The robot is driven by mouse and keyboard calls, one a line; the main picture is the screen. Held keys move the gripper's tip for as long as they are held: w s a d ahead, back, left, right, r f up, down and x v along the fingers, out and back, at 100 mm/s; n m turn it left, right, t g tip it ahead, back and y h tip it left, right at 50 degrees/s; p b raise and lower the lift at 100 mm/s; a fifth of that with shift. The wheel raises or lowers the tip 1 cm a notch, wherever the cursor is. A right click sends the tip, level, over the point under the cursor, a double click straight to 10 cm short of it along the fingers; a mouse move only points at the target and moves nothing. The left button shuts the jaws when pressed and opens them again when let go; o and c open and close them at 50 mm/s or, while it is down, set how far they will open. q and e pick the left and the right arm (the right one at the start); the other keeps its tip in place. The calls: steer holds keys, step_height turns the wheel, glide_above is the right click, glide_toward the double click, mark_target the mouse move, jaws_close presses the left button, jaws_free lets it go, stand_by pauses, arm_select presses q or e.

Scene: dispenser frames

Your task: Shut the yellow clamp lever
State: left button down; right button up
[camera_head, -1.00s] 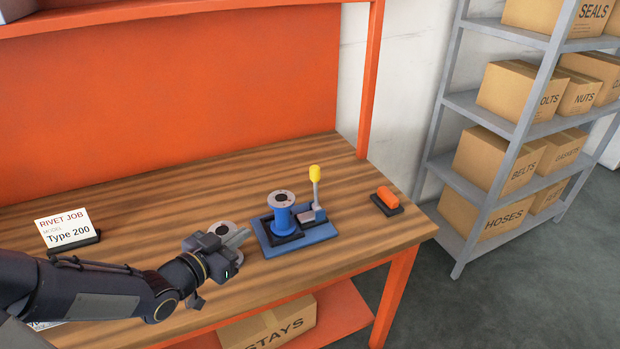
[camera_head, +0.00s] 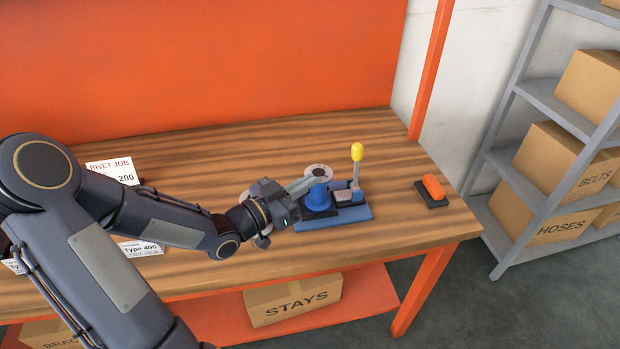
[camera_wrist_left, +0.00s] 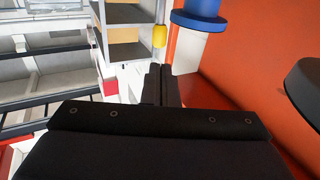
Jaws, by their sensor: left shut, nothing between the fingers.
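The yellow knob (camera_head: 357,152) tops a grey clamp lever that stands upright on the right side of the blue fixture base (camera_head: 361,214). A blue spool (camera_head: 320,201) stands in the fixture, left of the lever. My left gripper (camera_head: 313,180) is shut and empty, its fingers reaching across the spool's upper part from the left; I cannot tell whether they touch it. They are left of the lever and apart from it. In the left wrist view the shut fingers (camera_wrist_left: 160,75) point toward the yellow knob (camera_wrist_left: 159,36), with the blue spool (camera_wrist_left: 198,20) beside it.
An orange-handled block (camera_head: 433,189) lies right of the fixture on the wooden bench (camera_head: 400,240). A rivet job card (camera_head: 112,172) stands behind my left arm. An orange back panel (camera_head: 220,70) rises behind the bench. A shelf with boxes (camera_head: 561,228) stands at the right.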

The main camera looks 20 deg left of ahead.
mark_target(353, 154)
arm_select(q)
steer(key=p+x, duration=0.2)
steer(key=x, duration=0.9)
steer(key=shift+w+d, duration=0.2)
steer(key=shift+w, duration=0.05)
steer(key=shift+r, duration=0.1)
